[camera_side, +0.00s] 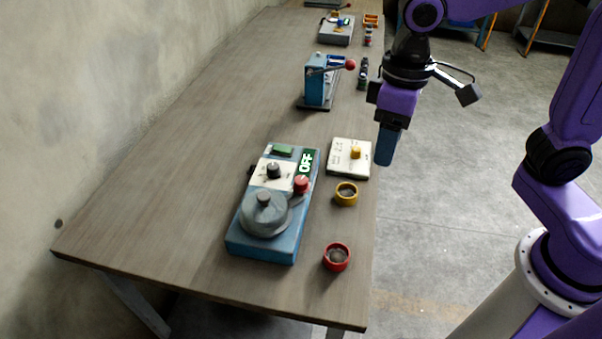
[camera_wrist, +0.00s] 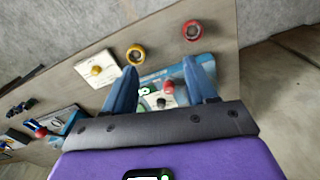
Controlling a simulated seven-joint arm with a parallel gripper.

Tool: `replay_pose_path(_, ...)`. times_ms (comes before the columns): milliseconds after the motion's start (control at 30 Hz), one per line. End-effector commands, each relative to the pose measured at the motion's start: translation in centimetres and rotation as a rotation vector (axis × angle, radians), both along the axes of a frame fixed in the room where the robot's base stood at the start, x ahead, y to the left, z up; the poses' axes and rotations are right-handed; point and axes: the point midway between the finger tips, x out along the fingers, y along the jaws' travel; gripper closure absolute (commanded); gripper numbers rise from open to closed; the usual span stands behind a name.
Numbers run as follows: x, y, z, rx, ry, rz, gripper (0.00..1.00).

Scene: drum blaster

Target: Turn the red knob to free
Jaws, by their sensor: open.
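A black knob (camera_side: 273,170) on a white plate and a grey round lid (camera_side: 264,214) are on the same machine. My gripper (camera_side: 386,160) is open and empty, fingers down, above and beyond the table's right edge, apart from the machine. In the wrist view, the red knob (camera_wrist: 169,87) shows between my two open fingers (camera_wrist: 166,72), at a distance. The knob's pointing direction is too small to tell.
A white box with a yellow knob (camera_side: 355,152), a yellow-rimmed cup (camera_side: 346,194) and a red cup (camera_side: 336,257) stand right of the machine. A blue lever device (camera_side: 318,88) with a red ball handle stands farther back. The table's left side (camera_side: 170,180) is clear.

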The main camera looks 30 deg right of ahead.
Motion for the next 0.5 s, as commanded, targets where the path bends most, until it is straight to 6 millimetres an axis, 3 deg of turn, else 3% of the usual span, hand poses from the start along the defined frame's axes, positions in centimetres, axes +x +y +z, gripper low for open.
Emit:
replay_pose_path(200, 5.3, 3.8, 1.2, -0.005, 0.006, -0.207, 0.43)
replay_pose_path(500, 11.2, 7.3, 2.3, -0.008, 0.011, -0.469, 0.43)
